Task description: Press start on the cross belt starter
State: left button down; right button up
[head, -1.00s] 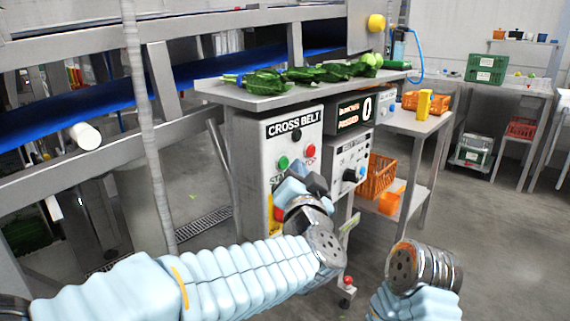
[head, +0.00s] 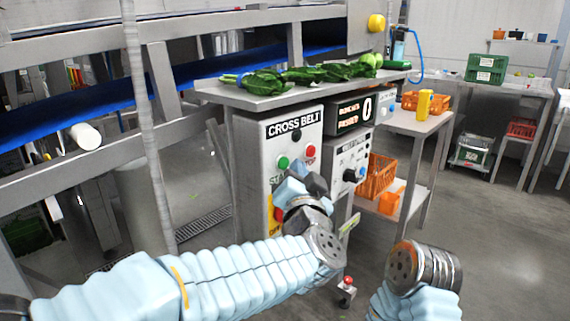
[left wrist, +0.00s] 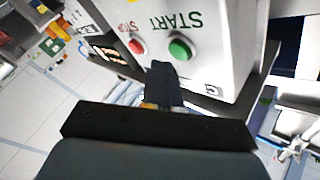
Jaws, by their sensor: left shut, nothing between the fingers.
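The cross belt starter (head: 250,150) is a pale grey box labelled CROSS BELT, below the left part of the steel table. Its green start button (head: 283,162) and red stop button (head: 310,151) both show. In the left wrist view the green button (left wrist: 180,48) sits under the upside-down word START, with the red button (left wrist: 137,46) to its left. My left gripper (head: 299,168) is in front of the box, close below the two buttons. Its shut, empty fingers (left wrist: 165,72) show just short of the green button, apart from it in the picture. My right gripper is out of view.
Leafy greens (head: 262,82) lie on the steel table (head: 250,99) above the box. An orange crate (head: 377,177) sits on a lower shelf.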

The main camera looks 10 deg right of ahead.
pick_arm(q)
jog(key=shift+w+a, duration=0.1)
jog(key=shift+w+a, duration=0.15)
jog(key=shift+w, duration=0.05)
jog(key=shift+w+a+p, duration=0.3)
jog(key=shift+w+p, duration=0.05)
dwell(1.0)
jog(key=shift+s+d+p, duration=0.45)
jog(key=shift+s+d, duration=0.1)
jog(key=shift+s, duration=0.1)
jog(key=s+d, duration=0.1)
jog(key=s, duration=0.1)
jog(key=s+d+p, duration=0.1)
jog(key=s+d, duration=0.1)
dwell(0.5)
